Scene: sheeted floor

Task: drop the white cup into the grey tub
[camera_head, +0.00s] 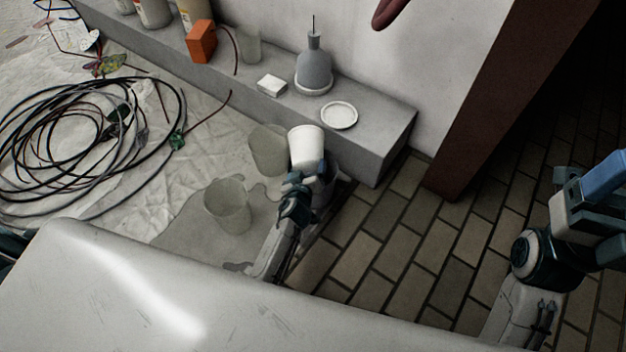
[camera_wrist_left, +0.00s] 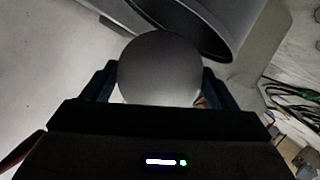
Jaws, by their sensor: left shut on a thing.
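The white cup (camera_head: 306,143) is held up by my left gripper (camera_head: 306,176), whose fingers are shut on it. In the left wrist view the cup's rounded grey-looking end (camera_wrist_left: 160,68) sits between the two dark fingers (camera_wrist_left: 158,84). A greyish, see-through tub (camera_head: 266,152) stands just left of the cup in the head view. A second similar tub (camera_head: 228,207) stands nearer me on the grey patch. I cannot tell which is the grey tub. A dark, open container (camera_wrist_left: 222,22) shows beyond the cup in the wrist view. My right gripper (camera_head: 597,190) is at the right edge, its jaws unclear.
A grey ledge (camera_head: 385,130) carries a grey bottle (camera_head: 314,68), a white dish (camera_head: 339,115), a small white block (camera_head: 271,85) and an orange block (camera_head: 201,42). Coiled cables (camera_head: 75,140) lie on the sheet at left. Brick floor (camera_head: 390,235) is clear at right.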

